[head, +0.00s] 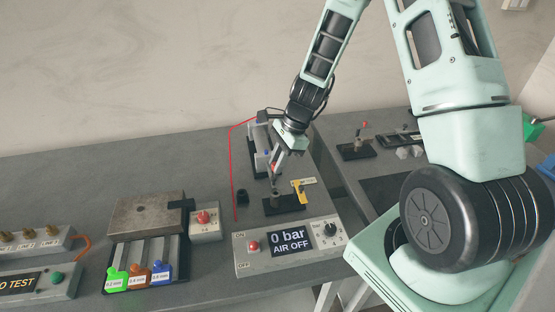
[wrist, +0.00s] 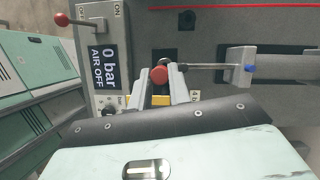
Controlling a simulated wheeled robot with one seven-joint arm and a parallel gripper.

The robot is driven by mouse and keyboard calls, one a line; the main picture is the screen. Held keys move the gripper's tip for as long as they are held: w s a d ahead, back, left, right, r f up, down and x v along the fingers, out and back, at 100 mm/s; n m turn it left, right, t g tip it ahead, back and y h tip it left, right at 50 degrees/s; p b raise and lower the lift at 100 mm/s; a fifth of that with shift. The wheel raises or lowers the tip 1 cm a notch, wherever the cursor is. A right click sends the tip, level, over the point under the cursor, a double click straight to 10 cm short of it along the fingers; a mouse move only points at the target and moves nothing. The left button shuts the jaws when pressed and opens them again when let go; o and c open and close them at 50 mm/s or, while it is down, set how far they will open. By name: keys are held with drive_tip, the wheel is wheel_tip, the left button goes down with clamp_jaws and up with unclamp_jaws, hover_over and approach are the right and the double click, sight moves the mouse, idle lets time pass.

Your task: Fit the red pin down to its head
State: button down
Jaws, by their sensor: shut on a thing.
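My gripper (wrist: 161,80) is shut on the red pin (wrist: 159,75), whose round red head shows between the fingertips in the wrist view. In the head view my gripper (head: 275,168) points down over a small fixture on a black base (head: 285,205). The fingers and the red head hide the pin's shank and the hole below. I cannot tell how far the pin sits in. A yellow piece (head: 298,192) stands at the fixture's right; part of it also shows beneath the fingers in the wrist view (wrist: 161,100).
A control box (head: 290,246) reading "0 bar AIR OFF" stands in front of the fixture. A grey block with a blue-tipped part (wrist: 241,68) and a metal rod lie close beside the fingers. A red line (head: 231,165) runs along the left.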

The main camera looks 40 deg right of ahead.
drive_tip(key=b, duration=0.4)
hover_over(273, 194)
drive_tip(key=d, duration=0.2)
drive_tip(key=shift+s+a+f, duration=0.1)
drive_tip(key=shift+f, duration=1.3)
drive_tip(key=shift+s+a+f, duration=0.1)
drive_tip(key=shift+f, duration=1.3)
drive_tip(key=shift+f+b, duration=1.4)
drive_tip(key=shift+f, duration=0.6)
drive_tip(key=c, duration=1.2)
unclamp_jaws()
drive_tip(key=shift+r, duration=0.1)
drive_tip(key=shift+c, duration=0.2)
drive_tip(key=shift+w+r, duration=0.1)
drive_tip(key=shift+r, duration=0.05)
drive_tip(key=b+v, duration=0.1)
drive_tip(key=v, duration=1.6)
drive_tip(key=shift+s, duration=0.2)
drive_tip(key=shift+d, duration=0.1)
